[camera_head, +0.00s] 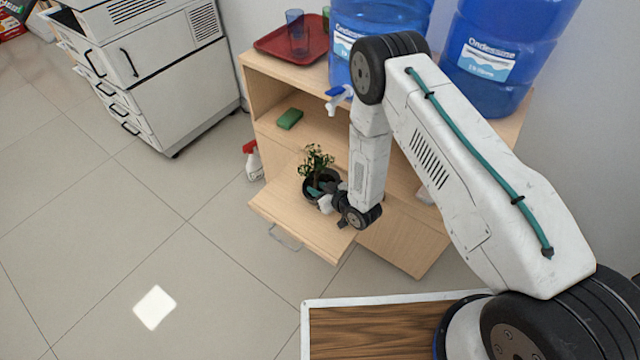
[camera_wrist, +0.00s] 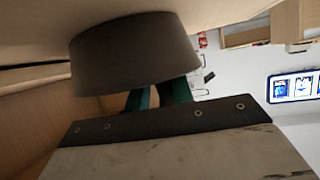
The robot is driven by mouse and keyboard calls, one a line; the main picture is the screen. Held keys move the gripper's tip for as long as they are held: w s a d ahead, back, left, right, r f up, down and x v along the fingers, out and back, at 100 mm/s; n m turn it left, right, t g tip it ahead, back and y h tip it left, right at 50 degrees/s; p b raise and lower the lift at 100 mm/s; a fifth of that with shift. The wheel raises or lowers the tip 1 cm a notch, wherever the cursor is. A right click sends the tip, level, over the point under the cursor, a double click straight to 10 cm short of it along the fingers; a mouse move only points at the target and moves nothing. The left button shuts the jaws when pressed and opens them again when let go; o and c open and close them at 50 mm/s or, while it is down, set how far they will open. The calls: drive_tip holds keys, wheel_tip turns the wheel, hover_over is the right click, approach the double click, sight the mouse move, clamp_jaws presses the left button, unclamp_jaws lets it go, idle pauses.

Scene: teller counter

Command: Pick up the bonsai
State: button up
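The bonsai (camera_head: 317,160) is a small green tree in a round dark pot (camera_head: 310,186). It stands upright on the open wooden flap of the cabinet in the head view. The dark pot (camera_wrist: 135,50) fills the upper middle of the wrist view. My gripper (camera_head: 318,194) is at the near side of the pot, low and close to it. Its teal fingers (camera_wrist: 155,97) show just below the pot in the wrist view, and their ends are hidden behind it. I cannot tell whether they touch or grip the pot.
The open flap (camera_head: 275,212) has a metal handle. A green sponge (camera_head: 290,118) lies on the shelf above. A red tray (camera_head: 290,38) with cups and large blue water bottles (camera_head: 500,45) stand on top. A red-and-white spray bottle (camera_head: 252,160) is at left. The floor at left is clear.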

drive_tip(key=shift+w+a+f, duration=0.1)
drive_tip(key=shift+w+a, duration=0.1)
drive_tip(key=shift+a, duration=0.1)
clamp_jaws()
